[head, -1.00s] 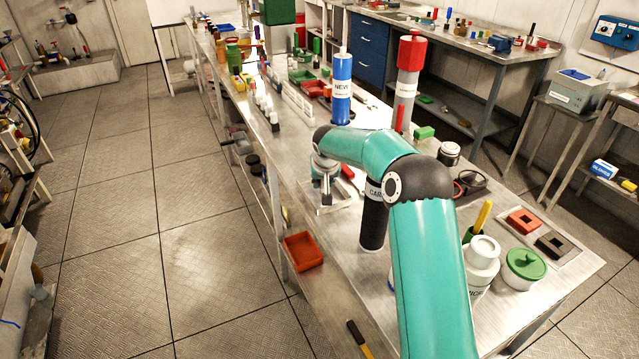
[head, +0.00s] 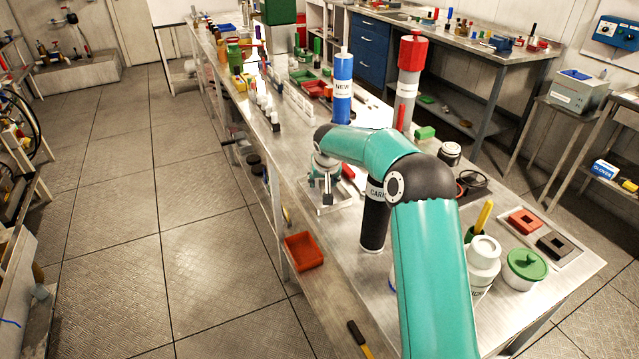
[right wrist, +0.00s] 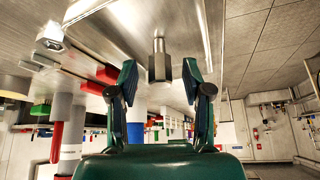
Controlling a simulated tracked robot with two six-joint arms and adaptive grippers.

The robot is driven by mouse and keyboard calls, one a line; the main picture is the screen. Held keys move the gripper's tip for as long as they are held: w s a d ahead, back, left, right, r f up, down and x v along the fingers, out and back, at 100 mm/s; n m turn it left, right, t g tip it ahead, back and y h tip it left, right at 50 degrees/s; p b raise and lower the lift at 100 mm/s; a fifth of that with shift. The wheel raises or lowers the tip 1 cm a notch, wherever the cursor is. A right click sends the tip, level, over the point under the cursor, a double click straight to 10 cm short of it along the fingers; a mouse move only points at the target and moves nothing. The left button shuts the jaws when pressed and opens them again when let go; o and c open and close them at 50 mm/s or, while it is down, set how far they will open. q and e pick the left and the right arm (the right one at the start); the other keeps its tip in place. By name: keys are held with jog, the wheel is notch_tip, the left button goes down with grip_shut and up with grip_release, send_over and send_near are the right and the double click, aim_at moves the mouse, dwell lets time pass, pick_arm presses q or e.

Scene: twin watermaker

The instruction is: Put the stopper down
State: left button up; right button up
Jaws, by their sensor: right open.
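The stopper (right wrist: 159,62) is a small grey piece with a faceted body and a narrower stem. It stands upright on a shallow, bright-rimmed metal tray (right wrist: 203,30) in the right wrist view, where the bench appears at the top. My right gripper (right wrist: 159,75) is open, with one finger on each side of the stopper and a visible gap to both. In the head view the right gripper (head: 325,172) is small and partly behind my arm, above the stopper (head: 327,197) and the tray (head: 343,208). My left gripper is not in view.
A black canister (head: 374,225) stands close to the right of the tray, beside my arm. A blue labelled cylinder (head: 342,98) and a grey cylinder with a red top (head: 408,80) stand behind. The bench's left edge runs close to the tray, with an orange bin (head: 303,251) below.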

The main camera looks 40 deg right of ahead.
jog(key=b+v, duration=0.1)
jog(key=v, duration=1)
jog(key=s+a+f+n+g+y, duration=0.1)
jog(key=s+a+f+n+y, duration=0.15)
jog(key=a+f, duration=1)
jog(key=s+a+f+n+y, duration=0.2)
jog(key=a+f+y, duration=0.1)
jog(key=a+f, duration=0.95)
jog(key=s+a+f+g, duration=0.1)
jog(key=s+a+f, duration=0.3)
jog(key=s, duration=0.3)
jog(key=s+a+f+g+y, duration=0.1)
jog(key=s+a+f, duration=0.3)
jog(key=s, duration=0.3)
jog(key=s+a+f+n+g+y, duration=0.1)
jog(key=s+a+f, duration=0.3)
jog(key=s, duration=0.3)
jog(key=shift+a+f, duration=0.4)
jog(key=shift+s, duration=0.15)
jog(key=shift+r, duration=0.2)
